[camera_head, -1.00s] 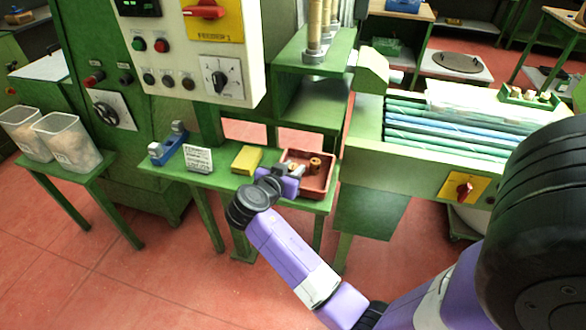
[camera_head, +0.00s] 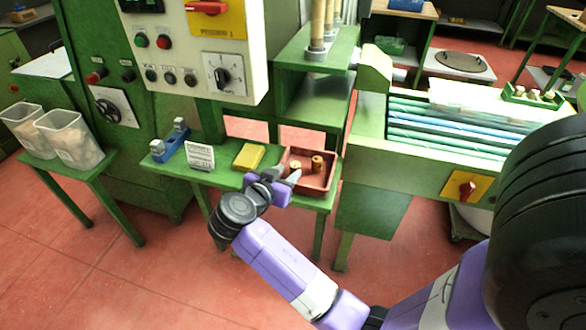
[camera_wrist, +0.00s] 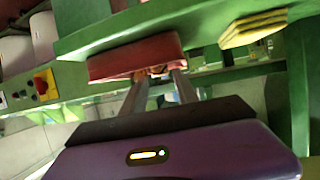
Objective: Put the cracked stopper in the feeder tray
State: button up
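A red tray (camera_head: 323,188) sits at the right end of the low green bench. Two brown cork stoppers, a left one (camera_head: 295,166) and a right one (camera_head: 317,163), stand in it. I cannot make out a crack on either. My gripper (camera_head: 287,175) is at the tray's front left edge, its two fingers apart with nothing held between them. In the wrist view my gripper's fingers (camera_wrist: 160,76) point at the red tray (camera_wrist: 125,63), with small brown shapes just beyond the tips. A small green tray (camera_head: 530,97) with several pale stoppers is at the far right.
On the green bench (camera_head: 222,178) stand a yellow block (camera_head: 249,156), a white label card (camera_head: 200,156) and a blue fixture (camera_head: 172,142). Clear bins (camera_head: 70,139) stand on a side table at left. The machine rises behind the bench. Red floor in front is free.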

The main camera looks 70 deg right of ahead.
jog(key=v, duration=0.6)
jog(key=s+a+f+n+t+y, duration=0.3)
jog(key=a+f+n+t+y, duration=0.15)
jog(key=a+f+n, duration=0.3)
jog(key=s+a+f+n+t+y, duration=0.2)
jog(key=a+f+n+t+y, duration=0.1)
jog(key=a+f+n+t, duration=0.4)
jog(key=s+a+r+n+t+y, duration=0.1)
jog(key=s+a+r+n+y, duration=0.35)
jog(key=a, duration=0.45)
jog(key=s+a+r+t+y, duration=0.1)
jog(key=s+a+r+t, duration=0.2)
jog(key=s+r, duration=0.5)
notch_tip(320, 180, up, 4)
jog(key=shift+s+a+f, duration=0.1)
jog(key=shift+s+a, duration=0.1)
jog(key=shift+s, duration=0.1)
jog(key=shift+w+a, duration=0.1)
